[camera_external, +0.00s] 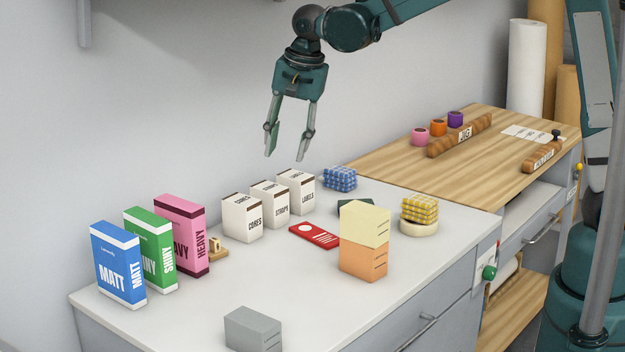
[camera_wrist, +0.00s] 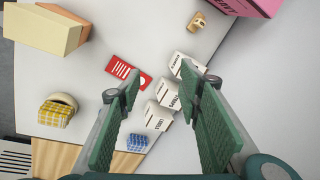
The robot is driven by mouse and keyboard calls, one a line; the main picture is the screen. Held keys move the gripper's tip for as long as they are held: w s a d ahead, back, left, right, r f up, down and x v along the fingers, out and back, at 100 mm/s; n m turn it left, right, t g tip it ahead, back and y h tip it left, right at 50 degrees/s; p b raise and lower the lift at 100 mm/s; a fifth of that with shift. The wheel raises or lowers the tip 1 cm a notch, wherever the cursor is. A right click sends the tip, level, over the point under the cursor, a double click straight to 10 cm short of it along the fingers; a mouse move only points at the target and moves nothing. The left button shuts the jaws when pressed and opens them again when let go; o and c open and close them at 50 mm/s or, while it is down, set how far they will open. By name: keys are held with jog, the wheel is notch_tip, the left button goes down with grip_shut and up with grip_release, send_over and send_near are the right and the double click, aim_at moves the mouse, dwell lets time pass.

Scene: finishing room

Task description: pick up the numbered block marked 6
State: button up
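No block with a readable 6 shows in either view. A small light-wood piece (camera_external: 216,248) with dark marks sits on the counter beside the pink box, partly hidden by it; it also shows near the top of the wrist view (camera_wrist: 197,22). Its marks are too small to read, so I cannot tell if it is the numbered block. My gripper (camera_external: 286,154) is open and empty, high above the back of the counter. In the wrist view its two green fingers (camera_wrist: 163,83) are spread wide, with white boxes visible below and between them.
Blue, green and pink boxes (camera_external: 180,232) stand at the left. A cream box (camera_external: 365,224) sits on an orange one (camera_external: 362,262). A grey box (camera_external: 252,329) is at the front. The left-centre counter is clear.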

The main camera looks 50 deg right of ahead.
jog(key=w+a+f+m+g+p, duration=0.1)
jog(key=w+a+f+m, duration=0.2)
jog(key=w+a+f, duration=0.45)
jog(key=m+g+p, duration=0.1)
jog(key=m+p, duration=0.1)
jog(key=m, duration=0.1)
send_over(215, 238)
notch_tip(215, 238, down, 8)
jog(key=shift+f, duration=0.2)
jog(key=shift+a+f+m, duration=0.15)
jog(key=shift+f+m, duration=0.05)
jog(key=shift+m, duration=0.1)
jog(key=shift+f, duration=0.1)
jog(key=shift+f+b, duration=0.35)
jog(key=shift+f, duration=0.85)
jog(key=shift+f, duration=0.1)
jog(key=shift+f+b, duration=0.4)
jog(key=shift+f, duration=2.1)
